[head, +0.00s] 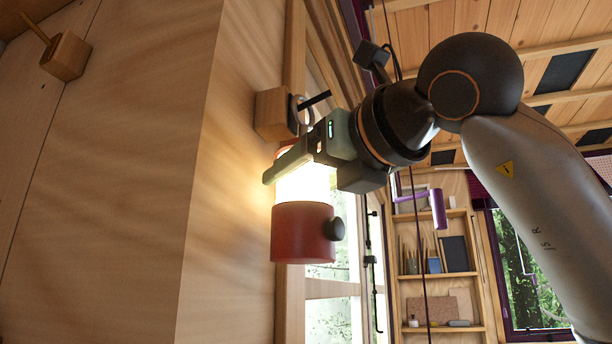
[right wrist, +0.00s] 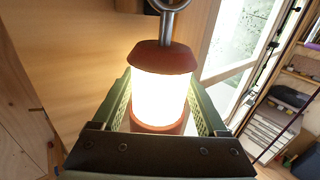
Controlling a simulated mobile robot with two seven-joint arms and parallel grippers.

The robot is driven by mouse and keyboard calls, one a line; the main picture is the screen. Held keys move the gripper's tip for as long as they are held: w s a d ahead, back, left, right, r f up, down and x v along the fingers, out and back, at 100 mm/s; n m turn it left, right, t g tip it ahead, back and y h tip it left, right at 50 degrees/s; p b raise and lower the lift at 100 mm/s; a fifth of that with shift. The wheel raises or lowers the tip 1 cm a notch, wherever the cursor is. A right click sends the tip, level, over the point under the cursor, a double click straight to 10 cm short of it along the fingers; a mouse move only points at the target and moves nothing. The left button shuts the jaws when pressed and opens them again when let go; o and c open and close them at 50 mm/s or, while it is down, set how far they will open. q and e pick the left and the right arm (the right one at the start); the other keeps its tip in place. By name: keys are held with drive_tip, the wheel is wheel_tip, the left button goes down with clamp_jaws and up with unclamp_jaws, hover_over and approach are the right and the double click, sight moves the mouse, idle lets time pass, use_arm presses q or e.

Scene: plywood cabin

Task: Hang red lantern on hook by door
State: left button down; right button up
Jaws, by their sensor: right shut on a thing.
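The red lantern (head: 303,232) hangs upright beside the door frame, with a red base, a glowing white middle and a dark knob. Its red cap (right wrist: 163,57) and glowing glass show in the right wrist view. My right gripper (head: 283,166) is shut on the lantern, with fingers on both sides of the glass. The lantern's metal ring (head: 297,112) is at the hook, a dark peg (head: 317,100) on a wooden block (head: 271,114). The ring overlaps the peg's root; I cannot tell for sure whether it is around it. My left gripper is out of view.
A second wooden block (head: 66,56) with a wooden peg is on the wall at upper left. A plywood wall face (head: 225,200) stands close left of the lantern. Shelves (head: 436,275) and windows are further back. A purple cylinder (head: 438,208) shows behind my right arm.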

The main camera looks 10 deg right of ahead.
idle(0.3)
drive_tip(key=o, duration=1.6)
drive_tip(key=b+v, duration=0.3)
drive_tip(key=v, duration=0.9)
drive_tip(key=shift+s+d, duration=0.1)
drive_tip(key=shift+s, duration=0.2)
